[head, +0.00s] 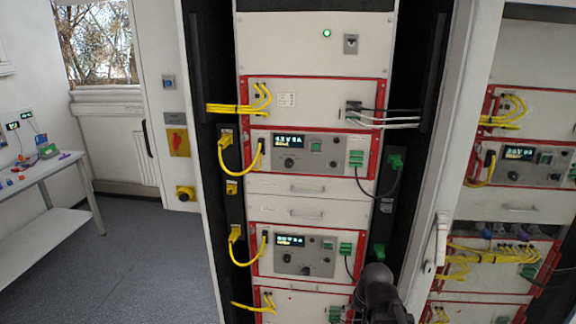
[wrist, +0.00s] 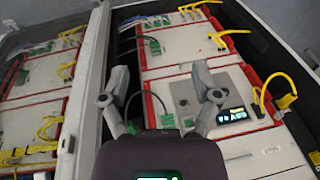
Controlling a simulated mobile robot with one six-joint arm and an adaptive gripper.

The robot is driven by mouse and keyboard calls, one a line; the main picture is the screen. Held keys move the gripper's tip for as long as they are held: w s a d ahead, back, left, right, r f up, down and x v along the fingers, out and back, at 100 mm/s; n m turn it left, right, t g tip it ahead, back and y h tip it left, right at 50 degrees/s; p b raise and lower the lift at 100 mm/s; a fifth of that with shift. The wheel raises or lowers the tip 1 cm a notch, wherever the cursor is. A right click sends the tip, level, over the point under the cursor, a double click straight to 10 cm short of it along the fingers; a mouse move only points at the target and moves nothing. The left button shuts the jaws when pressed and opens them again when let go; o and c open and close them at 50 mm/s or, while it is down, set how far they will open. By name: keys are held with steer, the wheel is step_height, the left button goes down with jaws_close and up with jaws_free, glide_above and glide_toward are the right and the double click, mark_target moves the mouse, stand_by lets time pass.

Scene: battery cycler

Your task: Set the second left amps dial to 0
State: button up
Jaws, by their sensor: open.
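The left rack has two red-framed cycler units with lit displays in the head view. The lower unit (head: 300,252) has dark round dials below its display, one at left (head: 287,257) and one at lower middle (head: 305,270). Their labels and settings are too small to read. My gripper (wrist: 160,74) is open and empty in the wrist view, its fingers spread in front of a unit (wrist: 215,80) with a lit display (wrist: 238,114). The right finger covers part of that panel. In the head view only a dark part of my arm shows at the bottom.
The upper unit (head: 310,152) has similar dials. Yellow cables (head: 236,250) loop on the left and dark cables (head: 392,185) on the right of the units. An open rack door (head: 440,190) stands at right, before a second rack (head: 520,165). Floor (head: 150,260) at left is clear.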

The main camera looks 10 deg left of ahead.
steer(key=w+a+r+m+t+y+p, duration=0.25)
steer(key=w+a+r, duration=0.25)
steer(key=w+a, duration=0.25)
steer(key=m+t+h+p, duration=0.6)
steer(key=m+t, duration=0.8)
steer(key=m, duration=1.9)
glide_toward(289, 165)
steer(key=s+y, duration=0.1)
steer(key=s, duration=0.3)
steer(key=shift+s+d+r+g+p, duration=0.1)
steer(key=shift+s+r+g+p, duration=0.1)
steer(key=shift+s+g+p, duration=0.1)
steer(key=shift+w, duration=0.1)
steer(key=w, duration=1.3)
steer(key=shift+w+d, duration=0.3)
steer(key=shift+w, duration=0.1)
